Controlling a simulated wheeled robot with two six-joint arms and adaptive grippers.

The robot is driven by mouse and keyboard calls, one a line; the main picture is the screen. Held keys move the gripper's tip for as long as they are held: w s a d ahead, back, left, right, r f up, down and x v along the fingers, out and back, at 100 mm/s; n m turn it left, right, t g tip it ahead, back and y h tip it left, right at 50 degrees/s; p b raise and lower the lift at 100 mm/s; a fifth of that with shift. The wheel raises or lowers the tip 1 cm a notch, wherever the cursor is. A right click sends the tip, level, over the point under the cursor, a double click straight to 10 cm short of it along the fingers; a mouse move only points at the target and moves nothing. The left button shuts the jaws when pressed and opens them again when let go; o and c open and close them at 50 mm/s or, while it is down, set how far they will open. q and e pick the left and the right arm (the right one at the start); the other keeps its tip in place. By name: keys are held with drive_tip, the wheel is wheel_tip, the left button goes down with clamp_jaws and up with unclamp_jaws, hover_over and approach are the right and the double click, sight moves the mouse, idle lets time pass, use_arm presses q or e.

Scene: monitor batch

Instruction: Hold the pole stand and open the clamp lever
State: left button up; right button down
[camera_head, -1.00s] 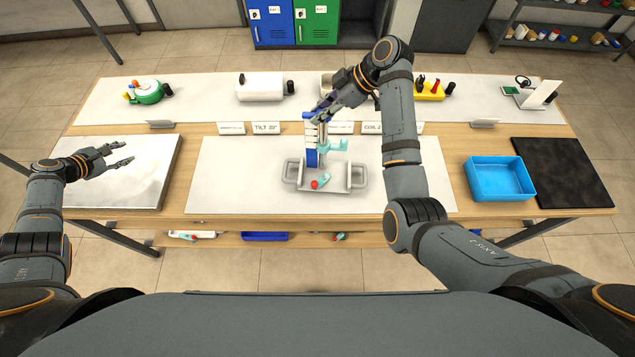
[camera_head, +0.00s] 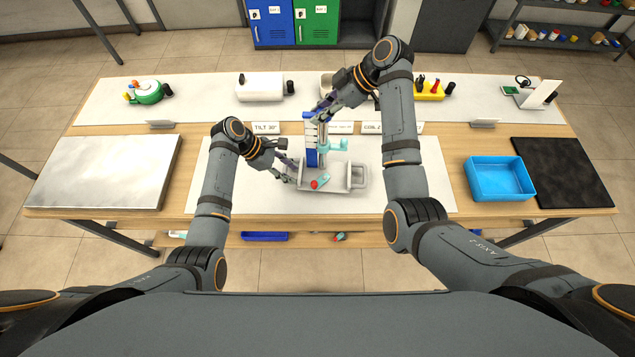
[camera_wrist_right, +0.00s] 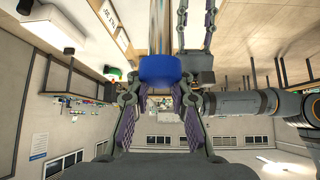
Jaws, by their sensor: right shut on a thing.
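The pole stand has a light grey base (camera_head: 340,188) with a loop handle at each side, standing on the pale mat. A blue-and-white scaled column (camera_head: 311,150) and a pole rise from it, with a teal clamp part (camera_head: 338,145) on the pole. A teal lever with a red knob (camera_head: 315,184) lies at the base's front. My right gripper (camera_head: 318,114) is shut on the blue cap atop the pole; the cap (camera_wrist_right: 170,68) also shows between its fingers in the right wrist view. My left gripper (camera_head: 289,169) is open at the base's left handle; contact is unclear.
A blue tray (camera_head: 499,180) and a black mat (camera_head: 562,174) lie at the right. A white board (camera_head: 105,173) lies at the left. Small label signs (camera_head: 266,128) stand behind the stand. A green-and-white device (camera_head: 147,91) and a white box (camera_head: 260,87) stand farther back.

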sight(312, 181)
use_arm(q)
drive_tip(key=shift+s+d+f, duration=0.2)
drive_tip(key=shift+d+f, duration=0.5)
drive_tip(key=shift+d, duration=0.35)
drive_tip(key=shift+s+d+f, duration=0.2)
drive_tip(key=shift+d+f, duration=0.55)
drive_tip(key=shift+d, duration=0.3)
drive_tip(key=shift+s+d+f, duration=0.2)
drive_tip(key=shift+d+f, duration=0.5)
drive_tip(key=shift+d, duration=0.35)
drive_tip(key=shift+w+r+m+g+y, duration=0.2)
drive_tip(key=shift+m+g+y, duration=0.1)
drive_tip(key=shift+m+g, duration=0.45)
drive_tip(key=m, duration=0.1)
drive_tip(key=m+g, duration=0.1)
drive_tip(key=m, duration=0.1)
drive_tip(key=m+g+y, duration=0.1)
drive_tip(key=shift+w+d+f+m, duration=0.1)
drive_tip(key=shift+w+m, duration=0.15)
drive_tip(key=shift+f+m+g, duration=0.1)
drive_tip(key=shift+m+g, duration=0.15)
drive_tip(key=shift+m, duration=0.15)
drive_tip(key=shift+s, duration=0.1)
drive_tip(key=shift+c, duration=0.3)
